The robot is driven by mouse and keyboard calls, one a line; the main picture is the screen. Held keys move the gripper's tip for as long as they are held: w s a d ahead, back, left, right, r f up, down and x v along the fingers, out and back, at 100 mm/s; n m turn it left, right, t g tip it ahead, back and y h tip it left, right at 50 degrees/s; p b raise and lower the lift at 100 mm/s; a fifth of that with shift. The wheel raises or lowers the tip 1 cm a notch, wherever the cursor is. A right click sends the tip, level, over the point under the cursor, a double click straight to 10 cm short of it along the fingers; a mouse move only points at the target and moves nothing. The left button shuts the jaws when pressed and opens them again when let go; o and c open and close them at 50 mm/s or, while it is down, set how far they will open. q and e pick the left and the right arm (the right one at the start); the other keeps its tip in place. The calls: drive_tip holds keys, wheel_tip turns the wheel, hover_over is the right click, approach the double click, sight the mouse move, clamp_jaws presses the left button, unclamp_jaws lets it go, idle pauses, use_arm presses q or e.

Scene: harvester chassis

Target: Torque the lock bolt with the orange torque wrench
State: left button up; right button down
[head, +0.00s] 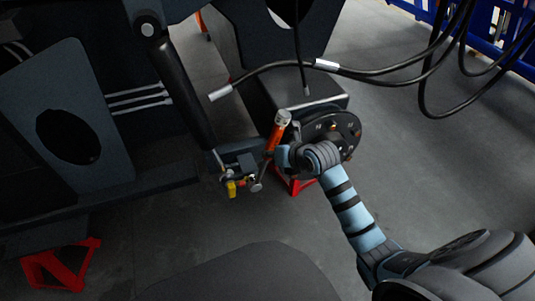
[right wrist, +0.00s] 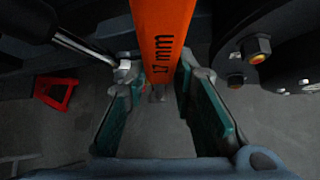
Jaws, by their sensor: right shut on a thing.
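The orange torque wrench (head: 271,140) stands steeply beside the hub in the head view, its pale upper end tilted right. In the right wrist view the wrench (right wrist: 163,35), marked "17 mm", runs between my right gripper's fingers. My right gripper (right wrist: 155,75) is shut on it; the gripper (head: 281,157) also shows in the head view. A small grey metal piece (right wrist: 157,93) shows below the wrench; I cannot tell whether it is the wrench's end or the lock bolt. The lock bolt is not clearly identifiable. My left gripper is not in view.
A dark round hub (head: 347,130) with several bolts is close behind my right gripper. A cylinder (head: 182,90) runs down to a bracket with a yellow part (head: 231,189). A hose (head: 270,67) hangs above. Red stands (head: 62,264) support the chassis. The floor at right is clear.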

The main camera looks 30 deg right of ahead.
drive_tip(key=shift+d+f+y, duration=0.1)
drive_tip(key=shift+d+y, duration=0.2)
drive_tip(key=shift+d, duration=0.15)
drive_tip(key=d+b, duration=0.1)
drive_tip(key=d+f+m+y+b, duration=0.1)
drive_tip(key=d+b, duration=0.1)
drive_tip(key=shift+s+f+y+b, duration=0.15)
drive_tip(key=shift+f+y+b, duration=0.1)
drive_tip(key=shift+y+b, duration=0.05)
